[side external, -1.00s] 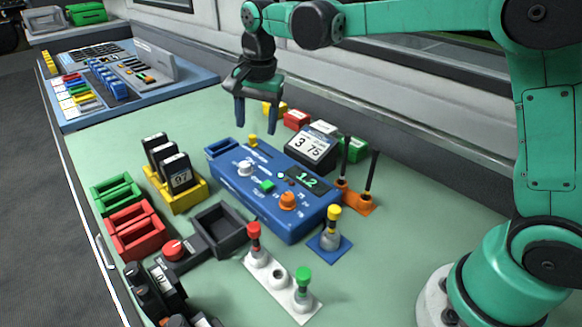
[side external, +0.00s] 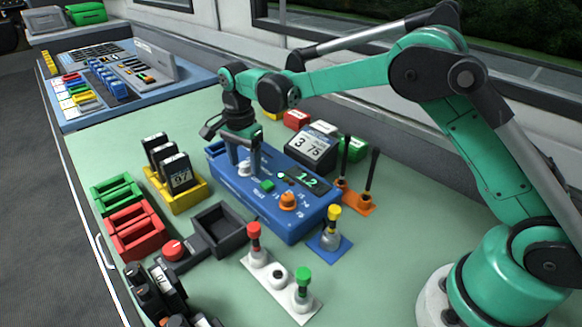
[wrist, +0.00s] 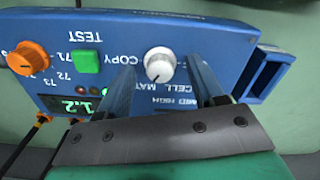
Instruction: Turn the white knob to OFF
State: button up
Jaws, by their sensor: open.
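The white knob (wrist: 159,65) sits on the blue control box (wrist: 190,30). In the side view the knob (side external: 246,168) is partly hidden by my fingers. My gripper (side external: 245,164) is open above the left part of the box, pointing down. In the wrist view one finger of my gripper (wrist: 160,62) is on each side of the knob, with visible gaps. I cannot tell how far down the fingertips reach beside it. The labels near the knob are upside down in the wrist view, and its setting is not clear.
The box also carries a green button (wrist: 86,60), an orange knob (wrist: 29,58) and a green-lit display (wrist: 88,104). A yellow holder with black cards (side external: 180,193) stands left of it. A black tray (side external: 219,225) and a yellow-topped lever (side external: 332,225) stand near its front.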

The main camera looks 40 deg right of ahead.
grip_shut()
jog(key=shift+n, duration=0.4)
jog(key=n, duration=1)
jog(key=shift+n, duration=0.4)
jog(key=n, duration=1.2)
jog(key=shift+n, duration=0.3)
